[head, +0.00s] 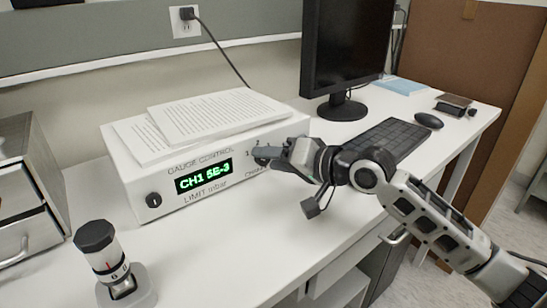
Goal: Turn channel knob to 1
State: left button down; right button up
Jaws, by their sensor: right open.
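The white gauge control box (222,161) stands on the bench, its green display (203,176) reading "CH1 5E-3". The channel knob (262,157) is at the right of its front face, mostly hidden by my right gripper. A small black knob (153,200) is at the left of the face. My right gripper (272,155) is open with its fingertips at the channel knob; I cannot tell whether they touch it. The knob's pointer is hidden. My left gripper is not in view.
Printed papers (215,112) lie on the box. A black-topped dial device (97,250) stands at the front left, by a metal drawer unit (30,190). A monitor (345,50), keyboard (388,143) and mouse (429,120) are at the right. The bench front is clear.

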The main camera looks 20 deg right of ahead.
jog(key=shift+w, duration=0.1)
jog(key=c, duration=1)
jog(key=shift+r+n+p, duration=0.25)
jog(key=shift+n+p, duration=0.05)
jog(key=shift+p, duration=0.7)
jog(key=shift+a+h+p, duration=0.1)
jog(key=shift+h+p, duration=0.2)
jog(key=shift+p, duration=0.05)
jog(key=shift+f, duration=0.25)
jog(key=o, duration=1)
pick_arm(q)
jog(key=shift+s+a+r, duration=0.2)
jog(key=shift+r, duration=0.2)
